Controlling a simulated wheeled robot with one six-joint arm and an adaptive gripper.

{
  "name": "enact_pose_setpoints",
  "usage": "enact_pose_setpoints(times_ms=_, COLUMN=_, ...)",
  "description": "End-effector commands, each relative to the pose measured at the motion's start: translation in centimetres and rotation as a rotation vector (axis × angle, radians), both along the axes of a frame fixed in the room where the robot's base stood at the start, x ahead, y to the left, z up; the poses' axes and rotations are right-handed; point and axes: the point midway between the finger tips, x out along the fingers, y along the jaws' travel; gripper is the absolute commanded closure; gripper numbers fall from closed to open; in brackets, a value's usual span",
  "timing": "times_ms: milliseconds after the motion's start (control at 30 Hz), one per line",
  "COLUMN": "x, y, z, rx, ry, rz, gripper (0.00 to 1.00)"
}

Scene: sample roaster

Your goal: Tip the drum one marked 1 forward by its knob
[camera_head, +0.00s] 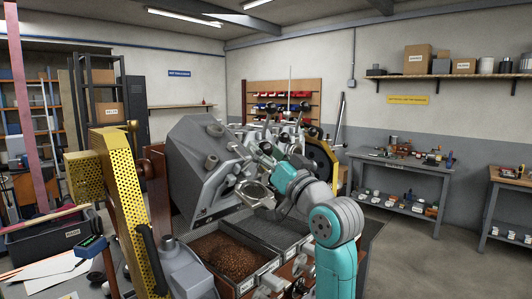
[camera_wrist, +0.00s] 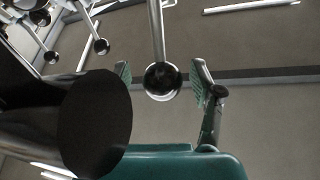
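In the wrist view a dark round knob (camera_wrist: 163,80) sits at the end of a bright metal rod (camera_wrist: 157,30). My gripper (camera_wrist: 162,70) is open, with one finger on each side of the knob and a visible gap on both sides. I cannot tell whether the knob is at the same depth as the fingertips. In the head view the grey sample roaster (camera_head: 190,150) stands behind my teal arm. Several dark knobs on rods cluster there, and my gripper's fingers are hard to make out. No mark 1 is legible, so I cannot tell which drum this knob belongs to.
A large black round part (camera_wrist: 95,122) fills the wrist view's lower left, close to my gripper. More knobs (camera_wrist: 101,46) show at upper left. A bean-filled tray (camera_head: 225,256) lies below the roaster. A yellow perforated guard (camera_head: 122,205) stands left. Open floor lies right.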

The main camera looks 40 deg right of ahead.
Motion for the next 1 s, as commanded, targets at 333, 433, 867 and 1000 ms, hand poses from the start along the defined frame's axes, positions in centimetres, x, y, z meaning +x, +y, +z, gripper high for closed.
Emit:
enact_pose_setpoints(times_ms=333, x=-2.7, y=0.4, z=-1.1, rx=-0.001, ry=-0.002, rz=-0.002, gripper=0.35)
enact_pose_setpoints(times_ms=433, x=-4.2, y=0.7, z=-1.7, rx=0.000, ry=0.000, rz=-0.002, gripper=0.35)
enact_pose_setpoints(times_ms=867, x=-6.9, y=1.2, z=-2.8, rx=0.000, ry=0.000, rz=0.000, gripper=0.35)
enact_pose_setpoints(times_ms=1000, x=-6.9, y=1.2, z=-2.8, rx=0.000, ry=0.000, rz=0.000, gripper=0.35)
